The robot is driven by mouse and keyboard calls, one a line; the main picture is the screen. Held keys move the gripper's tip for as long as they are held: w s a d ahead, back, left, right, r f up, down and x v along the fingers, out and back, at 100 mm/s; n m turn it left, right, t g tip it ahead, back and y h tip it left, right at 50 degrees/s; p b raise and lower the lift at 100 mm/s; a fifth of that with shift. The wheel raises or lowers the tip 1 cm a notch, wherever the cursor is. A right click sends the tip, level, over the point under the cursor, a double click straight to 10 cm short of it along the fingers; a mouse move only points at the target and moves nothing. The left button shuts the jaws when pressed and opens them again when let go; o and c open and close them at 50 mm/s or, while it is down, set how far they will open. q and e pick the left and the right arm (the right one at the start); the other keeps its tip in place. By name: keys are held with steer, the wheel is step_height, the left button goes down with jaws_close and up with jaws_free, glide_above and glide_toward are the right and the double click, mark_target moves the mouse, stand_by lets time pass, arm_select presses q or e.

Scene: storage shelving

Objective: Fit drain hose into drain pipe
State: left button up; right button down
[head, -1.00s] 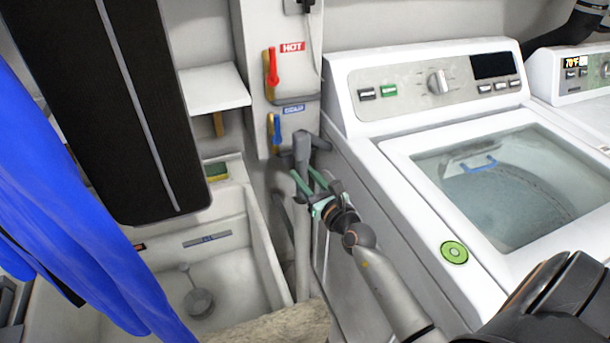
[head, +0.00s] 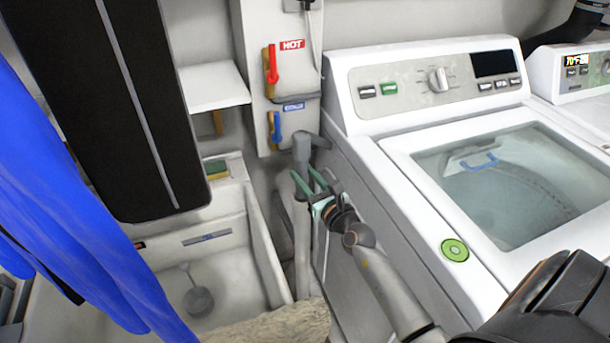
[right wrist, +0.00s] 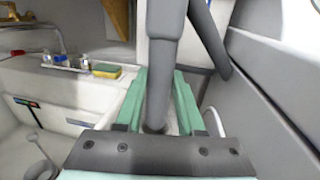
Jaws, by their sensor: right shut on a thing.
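The grey drain hose (head: 302,147) stands upright beside the washer, with a bend at its top. My right gripper (head: 309,183) has green fingers and is shut on the hose. In the right wrist view, the hose (right wrist: 160,75) runs down between the fingers (right wrist: 158,98). The pale drain pipe (head: 303,240) stands below the gripper, between the sink and the washer. The hose's lower end is over or at the pipe's mouth; the fingers partly hide it, so I cannot tell whether it is inside. My left gripper is not in view.
The washer (head: 385,150) stands close on the right. The utility sink (head: 262,235) is on the left. Hot and cold valves (head: 272,65) are on the wall panel above. A blue cloth (head: 70,200) hangs at the left. The gap around the pipe is narrow.

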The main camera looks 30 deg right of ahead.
arm_select(q)
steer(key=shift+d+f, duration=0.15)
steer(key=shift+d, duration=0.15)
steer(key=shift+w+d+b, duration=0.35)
steer(key=shift+b, duration=0.35)
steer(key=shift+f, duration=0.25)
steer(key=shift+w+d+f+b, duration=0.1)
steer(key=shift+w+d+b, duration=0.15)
steer(key=shift+b, duration=0.25)
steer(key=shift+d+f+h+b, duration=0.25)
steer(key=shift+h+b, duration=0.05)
steer(key=shift+b, duration=0.25)
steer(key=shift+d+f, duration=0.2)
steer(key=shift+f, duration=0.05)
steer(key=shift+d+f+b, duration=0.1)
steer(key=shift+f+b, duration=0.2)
steer(key=shift+b, duration=0.3)
